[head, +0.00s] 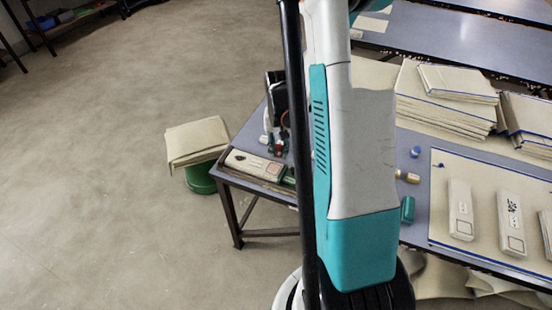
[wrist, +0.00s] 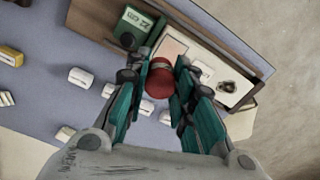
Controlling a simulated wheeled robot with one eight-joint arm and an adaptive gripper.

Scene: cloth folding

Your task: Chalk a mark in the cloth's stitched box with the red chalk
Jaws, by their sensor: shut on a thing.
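My gripper (wrist: 160,80) is shut on the red chalk (wrist: 159,77), a round red piece between its teal fingers. In the head view my gripper (head: 277,146) is small, beside my arm, over the left end of the table. Below the chalk lies a long folded pale cloth (wrist: 202,68). It has an outlined box (wrist: 171,46) at one end and a dark print (wrist: 228,87) at the other. In the head view the cloth (head: 243,160) lies at the table's left edge. The chalk partly hides the box's edge. I cannot tell whether the chalk touches the cloth.
A brown tray rim (wrist: 222,41) borders the cloth. A green box (wrist: 131,28) with a white label stands close by. Several folded cloths lie on a blue-edged sheet (head: 482,178) at the right. Cloth stacks (head: 440,110) stand behind. A green bin (head: 200,180) stands on the floor.

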